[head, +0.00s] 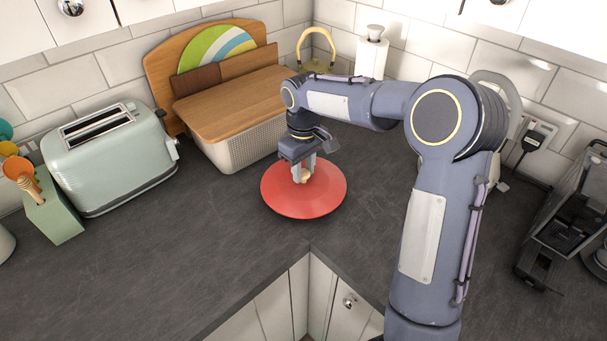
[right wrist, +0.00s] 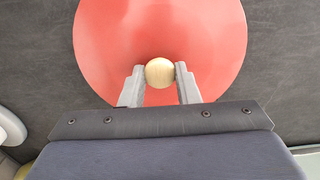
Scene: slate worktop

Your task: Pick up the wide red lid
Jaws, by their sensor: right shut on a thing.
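The wide red lid (head: 325,192) is a round red disc with a pale wooden knob (head: 304,176). It is over the slate worktop, near the inner corner of the counter. My right gripper (head: 304,172) comes down on it from above and is shut on the knob. In the right wrist view the lid (right wrist: 205,40) fills the upper middle, and the knob (right wrist: 159,72) sits between the two fingertips of the gripper (right wrist: 160,74). I cannot tell whether the lid touches the worktop. My left gripper is not in view.
A bread bin with a wooden top (head: 235,100) stands behind the lid to the left. A pale green toaster (head: 110,160) and a utensil block (head: 52,212) are at the left. A dark appliance (head: 565,225) stands at the far right. The worktop (head: 170,270) at front left is clear.

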